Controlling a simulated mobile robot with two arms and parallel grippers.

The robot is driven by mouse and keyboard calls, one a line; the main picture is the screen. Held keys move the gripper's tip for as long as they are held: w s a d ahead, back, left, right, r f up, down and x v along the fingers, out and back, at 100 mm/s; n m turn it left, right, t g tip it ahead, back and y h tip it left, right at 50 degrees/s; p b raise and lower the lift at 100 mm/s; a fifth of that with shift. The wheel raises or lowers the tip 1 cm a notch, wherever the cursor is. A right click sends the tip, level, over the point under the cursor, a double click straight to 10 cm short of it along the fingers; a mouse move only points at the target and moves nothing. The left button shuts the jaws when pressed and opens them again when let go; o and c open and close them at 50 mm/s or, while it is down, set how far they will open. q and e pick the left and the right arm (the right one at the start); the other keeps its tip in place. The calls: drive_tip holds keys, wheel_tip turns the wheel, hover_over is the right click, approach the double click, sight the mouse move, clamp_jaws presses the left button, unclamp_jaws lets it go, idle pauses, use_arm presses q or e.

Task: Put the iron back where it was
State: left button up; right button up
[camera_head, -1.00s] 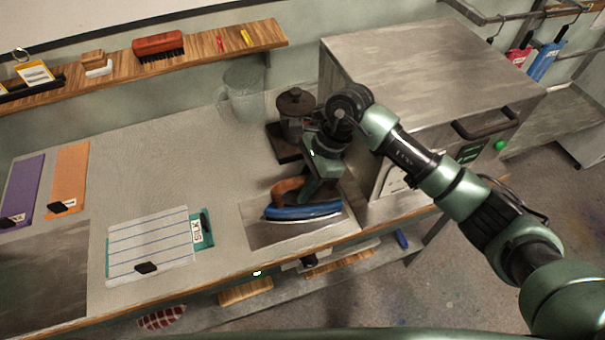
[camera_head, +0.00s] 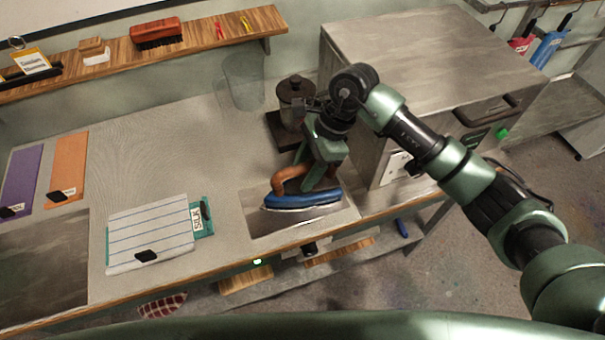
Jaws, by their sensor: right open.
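The iron (camera_head: 302,200) has a blue body, a pale soleplate edge and a brown handle (camera_head: 286,179). It rests on a grey metal plate (camera_head: 268,227) near the front edge of the worktable. My right gripper (camera_head: 318,180) reaches down from above, just behind and beside the handle. Its jaws are open, and its fingertips are partly hidden behind the iron. I cannot tell whether the fingers touch the handle. My left gripper is not in view.
A steel cabinet (camera_head: 420,50) stands right of the iron, close to my right arm. A dark lidded jar (camera_head: 295,98) and a clear pitcher (camera_head: 244,82) stand behind. A striped cloth (camera_head: 150,232) lies left on a teal board. The table's middle is clear.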

drive_tip(key=b+v, duration=0.3)
drive_tip(key=v, duration=0.6)
drive_tip(key=shift+w+d+r, duration=0.1)
drive_tip(key=shift+r, duration=0.15)
drive_tip(key=shift+d+r+b, duration=0.15)
drive_tip(key=shift+r+b, duration=0.15)
drive_tip(key=shift+r, duration=0.15)
